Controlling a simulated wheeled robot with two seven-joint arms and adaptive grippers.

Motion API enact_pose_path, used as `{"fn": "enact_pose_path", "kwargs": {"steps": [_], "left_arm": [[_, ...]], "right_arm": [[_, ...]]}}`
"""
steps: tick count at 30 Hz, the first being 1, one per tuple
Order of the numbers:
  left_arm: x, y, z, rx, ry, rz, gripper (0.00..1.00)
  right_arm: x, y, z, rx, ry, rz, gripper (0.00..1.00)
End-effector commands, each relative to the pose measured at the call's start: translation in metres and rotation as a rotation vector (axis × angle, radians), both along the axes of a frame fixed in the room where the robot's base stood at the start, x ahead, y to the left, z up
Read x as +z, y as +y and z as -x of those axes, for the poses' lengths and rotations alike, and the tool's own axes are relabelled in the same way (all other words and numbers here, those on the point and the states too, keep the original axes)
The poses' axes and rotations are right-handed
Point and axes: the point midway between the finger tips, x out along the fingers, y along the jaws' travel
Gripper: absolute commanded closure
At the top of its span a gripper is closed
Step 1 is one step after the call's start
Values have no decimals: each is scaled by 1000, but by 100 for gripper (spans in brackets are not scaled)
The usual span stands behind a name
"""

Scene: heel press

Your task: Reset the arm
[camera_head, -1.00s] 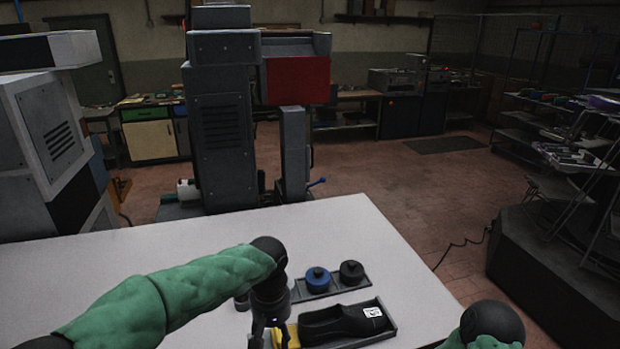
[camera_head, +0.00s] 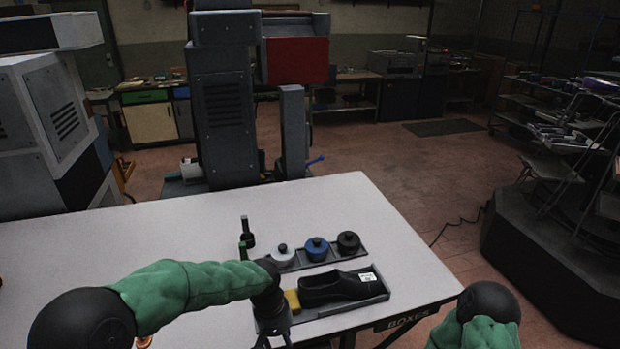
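My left arm, in a green sleeve, comes in from the left over the white table (camera_head: 150,235). My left gripper (camera_head: 274,338) points down at the near edge of the view, left of the shoe tray (camera_head: 350,308). Its fingertips are partly cut off, so I cannot tell its opening. Of my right arm only a black joint and green sleeve show at the lower right; its gripper is out of view. A black shoe (camera_head: 338,287) with a white label lies in the tray, beside a yellow block (camera_head: 292,301).
Behind the shoe, a rack (camera_head: 300,263) holds a white (camera_head: 281,256), a blue (camera_head: 317,249) and a black (camera_head: 348,243) round container. A small dark bottle (camera_head: 247,232) stands left of them. A tall grey machine (camera_head: 222,110) with a red panel stands beyond the table.

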Motion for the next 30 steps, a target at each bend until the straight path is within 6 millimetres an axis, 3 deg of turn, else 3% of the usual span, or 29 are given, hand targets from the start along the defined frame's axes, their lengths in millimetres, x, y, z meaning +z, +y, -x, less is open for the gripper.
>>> {"fn": "enact_pose_path", "kwargs": {"steps": [8, 15, 21, 27, 30], "left_arm": [[-110, 1, 34, -33, 24, 125, 46], [-198, 9, 92, -15, -2, 215, 46], [-237, 17, 137, 9, -35, 232, 46], [-258, 26, 175, 27, -56, 222, 46], [-272, 27, 178, 26, -68, 217, 46]], "right_arm": [[0, 0, 0, 0, -1, 0, 60], [0, 0, 0, 0, -1, 0, 60], [0, 0, 0, 0, -1, 0, 60], [0, 0, 0, 0, -1, 0, 60], [-12, 0, -1, -1, -2, 0, 60]]}}
